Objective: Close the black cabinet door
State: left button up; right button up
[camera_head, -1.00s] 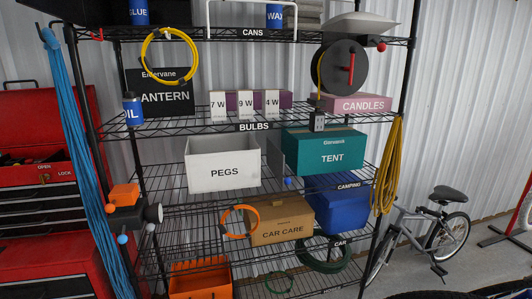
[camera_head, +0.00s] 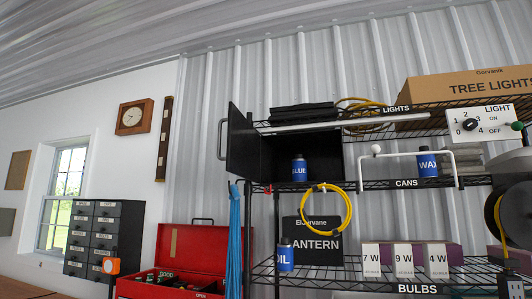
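The black cabinet (camera_head: 325,165) sits on the upper part of the wire shelving in the head view. Its black door (camera_head: 243,148) stands open, swung out at the cabinet's left side. A grey bar handle (camera_head: 222,138) is on the door's left edge. A blue can (camera_head: 299,168) stands at the open front of the cabinet. Neither of my grippers is in view.
A white bar frame (camera_head: 400,151) stands right of the cabinet. A yellow cable coil (camera_head: 326,213) hangs below it. Space left of the door looks clear.

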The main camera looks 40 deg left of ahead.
aim_at(242, 158)
jog(key=z, duration=2.45)
jog(key=k, duration=1.65)
jog(key=u, duration=2.7)
jog(key=i, duration=0.3)
jog(key=u, duration=0.25)
